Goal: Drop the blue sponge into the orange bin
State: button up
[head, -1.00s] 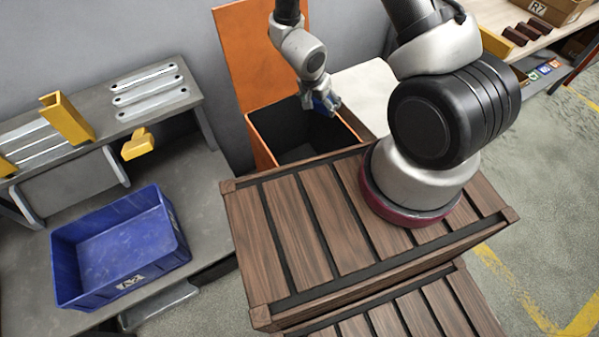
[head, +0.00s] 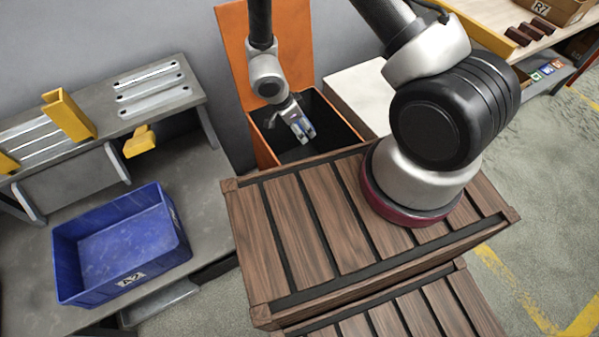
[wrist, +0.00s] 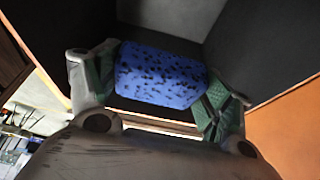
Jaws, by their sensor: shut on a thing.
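The blue sponge (wrist: 160,77), dark-speckled, is held between the two green-padded fingers of my gripper (wrist: 158,88) in the wrist view. In the head view my gripper (head: 302,133) is over the open mouth of the orange bin (head: 262,146), pointing down into it. Only a little blue of the sponge shows there between the fingers. The bin's dark inside lies behind the sponge in the wrist view, with an orange wall (wrist: 290,126) at the right. The bin's orange lid stands raised at the back.
A slatted wooden crate (head: 310,215) stands right in front of the bin. A blue tray (head: 122,245) sits on the grey bench at left, below a shelf with metal brackets (head: 150,88). A pale box (head: 365,95) is right of the bin.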

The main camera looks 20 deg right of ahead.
jog(key=shift+f, duration=0.25)
jog(key=o, duration=1)
jog(key=shift+o, duration=0.2)
jog(key=v, duration=1.2)
jog(key=shift+d, duration=0.1)
